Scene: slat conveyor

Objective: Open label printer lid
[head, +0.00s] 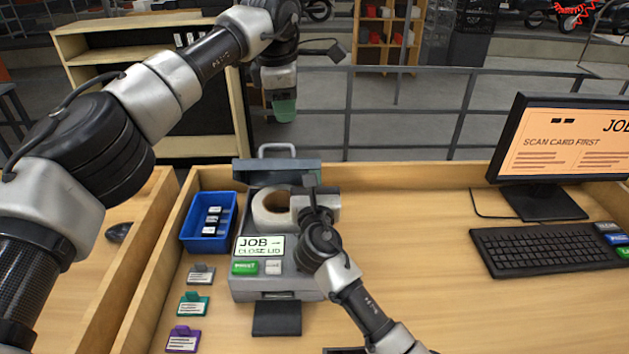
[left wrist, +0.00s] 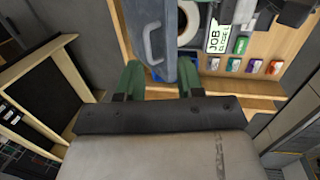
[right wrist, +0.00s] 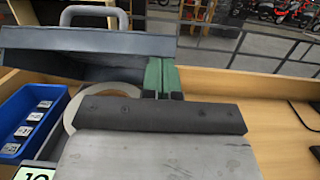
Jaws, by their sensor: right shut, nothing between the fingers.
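The grey label printer (head: 262,285) stands on the bench with its lid (head: 290,172) raised at the back, and a white label roll (head: 270,207) shows inside. A pale handle (head: 276,150) stands at the lid's top edge. The lid (right wrist: 85,47) and handle (right wrist: 93,15) also show in the right wrist view. My right gripper (right wrist: 161,77) is shut and empty, in front of the lid's right end. My left gripper (head: 284,108) hangs above and behind the lid; its green fingers are apart in the left wrist view (left wrist: 160,78), with the handle (left wrist: 152,45) beyond them.
A blue bin (head: 190,243) with small cards stands left of the printer. Grey, teal (head: 193,304) and purple cards lie in front of it. A keyboard (head: 538,250) and monitor (head: 563,140) are at the right. A metal railing (head: 400,70) runs behind the bench.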

